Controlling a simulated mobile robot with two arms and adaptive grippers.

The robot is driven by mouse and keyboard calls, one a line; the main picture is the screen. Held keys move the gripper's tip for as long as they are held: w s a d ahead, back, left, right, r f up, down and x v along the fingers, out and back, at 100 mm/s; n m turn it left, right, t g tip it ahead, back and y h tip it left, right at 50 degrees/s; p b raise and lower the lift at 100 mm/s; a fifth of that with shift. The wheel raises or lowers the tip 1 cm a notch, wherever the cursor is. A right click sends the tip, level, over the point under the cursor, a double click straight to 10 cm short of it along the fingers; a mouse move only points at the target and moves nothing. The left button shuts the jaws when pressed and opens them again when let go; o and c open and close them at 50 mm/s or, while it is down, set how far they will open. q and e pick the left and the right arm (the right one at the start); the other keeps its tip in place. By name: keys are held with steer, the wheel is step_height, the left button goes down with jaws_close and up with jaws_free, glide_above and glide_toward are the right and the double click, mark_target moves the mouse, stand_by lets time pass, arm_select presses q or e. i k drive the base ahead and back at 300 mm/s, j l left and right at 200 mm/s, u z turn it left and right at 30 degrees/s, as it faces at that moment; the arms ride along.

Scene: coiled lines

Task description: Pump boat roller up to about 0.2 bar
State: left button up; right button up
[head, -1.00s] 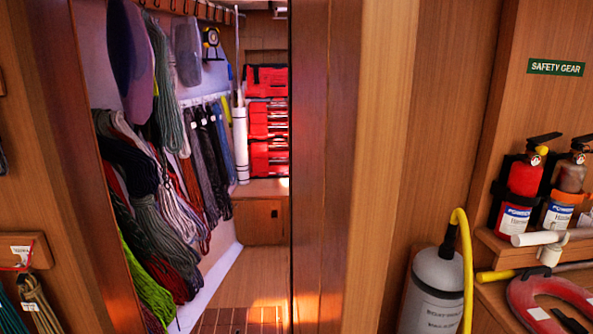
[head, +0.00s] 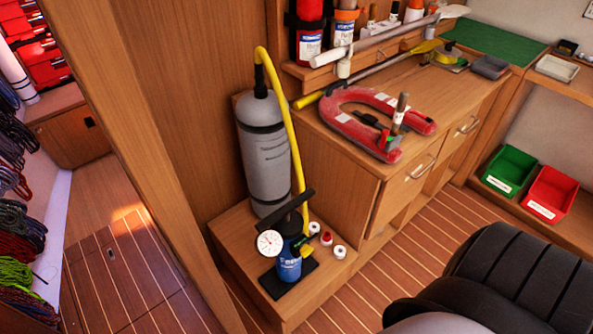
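A blue hand pump (head: 289,262) with a black T-handle (head: 286,211) stands upright on a black base plate on a low wooden step. A round white gauge (head: 269,243) sits at its left side; its reading is too small to tell. A yellow hose (head: 281,110) arches from the top of a grey cylinder (head: 265,150) down towards the pump; its lower end is partly hidden. Neither of my grippers is in view.
Small red and white caps (head: 327,239) lie beside the pump. A red horseshoe-shaped item (head: 350,120) lies on the wooden cabinet (head: 335,175). Green (head: 510,168) and red (head: 551,192) bins stand at the right. Plank floor (head: 420,225) is clear between step and bins.

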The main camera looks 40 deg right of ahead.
mark_target(284, 211)
steer(key=z, duration=1.15)
